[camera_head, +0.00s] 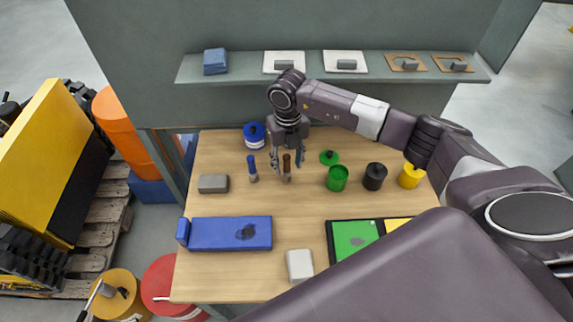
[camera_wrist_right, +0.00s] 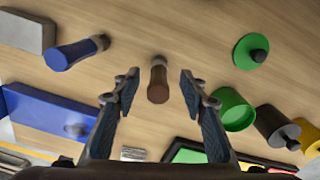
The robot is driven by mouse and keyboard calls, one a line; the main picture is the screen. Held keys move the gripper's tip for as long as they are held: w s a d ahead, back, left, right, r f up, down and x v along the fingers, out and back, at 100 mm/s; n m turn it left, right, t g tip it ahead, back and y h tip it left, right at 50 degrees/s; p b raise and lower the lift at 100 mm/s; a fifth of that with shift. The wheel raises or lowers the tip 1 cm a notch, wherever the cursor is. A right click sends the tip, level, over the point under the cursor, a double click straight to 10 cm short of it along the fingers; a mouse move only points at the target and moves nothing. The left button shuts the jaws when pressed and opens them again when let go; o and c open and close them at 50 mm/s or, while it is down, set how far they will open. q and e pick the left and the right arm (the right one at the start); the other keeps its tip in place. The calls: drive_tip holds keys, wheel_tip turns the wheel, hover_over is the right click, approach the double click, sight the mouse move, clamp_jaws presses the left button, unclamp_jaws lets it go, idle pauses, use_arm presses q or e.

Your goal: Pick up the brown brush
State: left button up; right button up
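The brown brush (camera_head: 286,174) stands upright on the wooden workbench (camera_head: 225,275), near the back middle. In the right wrist view the brush (camera_wrist_right: 158,84) shows from above between the two fingertips. My right gripper (camera_head: 287,160) is open and points down over it. In the wrist view the fingers of the gripper (camera_wrist_right: 158,88) lie on either side of the brush, with a gap on each side. Part of the brush is hidden by the gripper in the head view. My left gripper is not in view.
A blue-handled brush (camera_head: 252,168) stands close on the left, with a grey block (camera_head: 213,183) beyond. A green can (camera_head: 337,179), black can (camera_head: 375,176) and yellow can (camera_head: 410,176) stand to the right.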

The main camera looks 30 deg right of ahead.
sight(287, 169)
wheel_tip(287, 169, down, 2)
drive_tip(key=shift+w+a+f+p, duration=0.1)
drive_tip(key=shift+f+p, duration=0.1)
drive_tip(key=shift+p, duration=0.1)
drive_tip(key=shift+f, duration=0.45)
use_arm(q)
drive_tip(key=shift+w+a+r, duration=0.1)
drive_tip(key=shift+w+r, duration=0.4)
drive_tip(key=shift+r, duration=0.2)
use_arm(e)
drive_tip(key=shift+c, duration=0.3)
drive_tip(key=c, duration=1)
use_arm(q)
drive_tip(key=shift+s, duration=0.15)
use_arm(e)
clamp_jaws()
drive_tip(key=shift+r, duration=0.1)
drive_tip(key=shift+w+r, duration=0.1)
drive_tip(key=shift+r, duration=0.4)
use_arm(q)
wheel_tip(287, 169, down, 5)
drive_tip(key=b, duration=0.5)
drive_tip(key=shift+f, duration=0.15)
use_arm(e)
wheel_tip(287, 169, up, 19)
